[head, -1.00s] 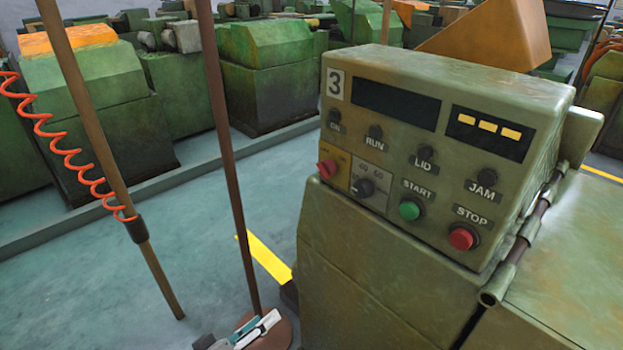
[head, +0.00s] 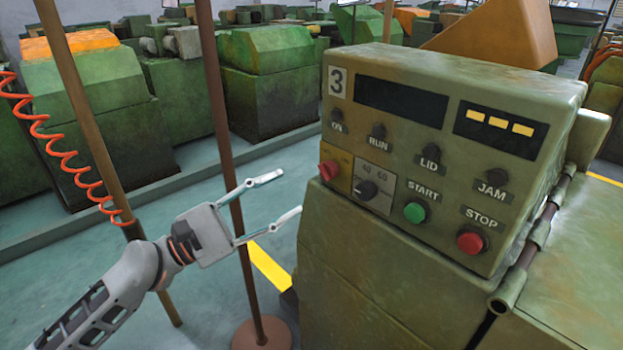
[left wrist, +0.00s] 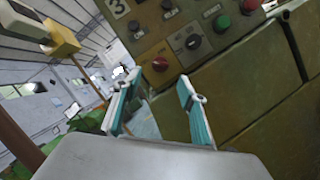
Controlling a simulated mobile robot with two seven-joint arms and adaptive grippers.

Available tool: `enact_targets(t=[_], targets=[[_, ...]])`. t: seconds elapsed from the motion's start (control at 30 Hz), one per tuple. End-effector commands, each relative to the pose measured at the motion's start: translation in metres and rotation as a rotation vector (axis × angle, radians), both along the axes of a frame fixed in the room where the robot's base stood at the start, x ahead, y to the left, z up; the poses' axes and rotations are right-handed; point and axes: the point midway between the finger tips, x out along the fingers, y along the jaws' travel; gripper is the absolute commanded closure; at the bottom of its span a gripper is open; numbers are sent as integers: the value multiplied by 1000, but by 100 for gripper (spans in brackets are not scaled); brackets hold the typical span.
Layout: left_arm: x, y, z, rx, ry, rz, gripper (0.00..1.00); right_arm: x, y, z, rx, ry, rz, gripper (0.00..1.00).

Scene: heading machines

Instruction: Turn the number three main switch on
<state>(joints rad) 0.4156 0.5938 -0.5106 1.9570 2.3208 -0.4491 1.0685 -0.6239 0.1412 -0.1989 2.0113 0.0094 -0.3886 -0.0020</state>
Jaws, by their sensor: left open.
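The control box marked 3 (head: 337,83) stands on a green machine at the right in the head view. Its red rotary main switch (head: 328,170) sits on a yellow plate at the lower left of the panel; it also shows in the left wrist view (left wrist: 160,64). My left gripper (head: 290,194) is open and empty, to the left of the switch and apart from it, with its fingers pointing toward the panel. In the left wrist view the switch lies beyond the two open fingers (left wrist: 160,92). My right gripper is not in view.
A black selector (head: 367,190), green START button (head: 415,212) and red STOP button (head: 471,242) are right of the switch. A brown pole (head: 222,120) on a round base stands behind my left gripper. An orange coiled cord (head: 68,165) hangs at the left.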

Motion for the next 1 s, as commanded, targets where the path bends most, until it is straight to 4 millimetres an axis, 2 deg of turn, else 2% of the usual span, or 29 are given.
enact_targets(t=[0.17, 0.4, 0.57, 0.83, 0.87, 0.9, 1.0], targets=[[12, -23, 13, -1, -7, 0, 58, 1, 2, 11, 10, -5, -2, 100], [27, -51, 20, 1, -5, 1, 58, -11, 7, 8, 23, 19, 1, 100], [32, -59, 20, 2, -6, 1, 58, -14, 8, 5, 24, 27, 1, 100], [32, -60, 19, 3, -4, 2, 58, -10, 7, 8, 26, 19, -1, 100], [32, -60, 19, 3, -4, 2, 64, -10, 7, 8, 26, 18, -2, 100], [32, -60, 19, 3, -4, 2, 74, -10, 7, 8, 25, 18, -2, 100], [32, -60, 19, 2, -4, 1, 97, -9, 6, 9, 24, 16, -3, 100]])
